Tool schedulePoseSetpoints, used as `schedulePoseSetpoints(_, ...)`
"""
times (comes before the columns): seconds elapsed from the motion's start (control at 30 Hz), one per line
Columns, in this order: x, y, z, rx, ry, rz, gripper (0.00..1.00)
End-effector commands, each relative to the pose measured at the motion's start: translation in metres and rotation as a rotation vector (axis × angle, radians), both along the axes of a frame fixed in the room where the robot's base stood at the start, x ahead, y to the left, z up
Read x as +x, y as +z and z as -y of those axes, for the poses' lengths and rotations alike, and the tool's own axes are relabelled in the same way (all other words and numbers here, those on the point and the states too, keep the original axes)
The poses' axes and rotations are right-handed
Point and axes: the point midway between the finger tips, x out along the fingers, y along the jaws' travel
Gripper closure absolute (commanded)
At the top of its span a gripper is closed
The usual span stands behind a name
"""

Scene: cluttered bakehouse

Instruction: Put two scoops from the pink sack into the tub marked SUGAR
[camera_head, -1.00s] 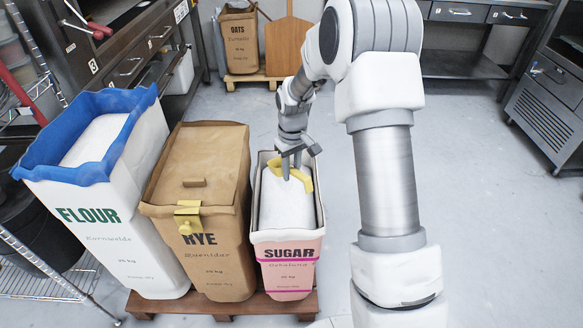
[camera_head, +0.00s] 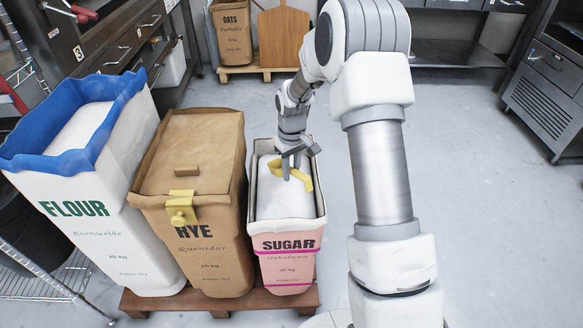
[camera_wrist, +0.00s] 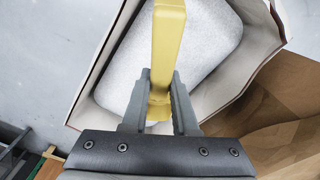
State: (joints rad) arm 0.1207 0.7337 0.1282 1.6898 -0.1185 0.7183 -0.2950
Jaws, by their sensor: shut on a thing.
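The pink sack (camera_head: 287,271) marked SUGAR stands open at the right end of the row, filled nearly to the rim with white sugar (camera_head: 284,203). My gripper (camera_head: 291,170) is over its mouth, shut on a yellow scoop (camera_head: 303,182). In the wrist view my gripper (camera_wrist: 158,95) has its fingers on both sides of the scoop's yellow handle (camera_wrist: 168,45), with the white contents (camera_wrist: 205,45) beneath. The scoop's bowl is not clearly visible, so I cannot tell whether it is in the sugar or loaded. No separate tub marked SUGAR shows.
The brown RYE sack (camera_head: 212,245), closed with a yellow clip (camera_head: 181,207), stands close left. Beyond it is the open white FLOUR sack (camera_head: 112,228) with blue rim. They share a wooden pallet (camera_head: 222,305). An OATS sack (camera_head: 232,35) stands behind. Floor at right is clear.

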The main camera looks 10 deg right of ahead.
Motion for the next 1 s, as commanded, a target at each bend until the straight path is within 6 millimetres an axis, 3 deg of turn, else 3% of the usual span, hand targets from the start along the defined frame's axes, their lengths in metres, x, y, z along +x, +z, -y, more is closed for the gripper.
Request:
schedulePoseSetpoints(0.5, 0.000, -0.065, 0.000, -0.001, 0.000, -0.002, 1.00)
schedulePoseSetpoints(1.0, 0.000, -0.074, 0.000, 0.000, 0.000, 0.001, 1.00)
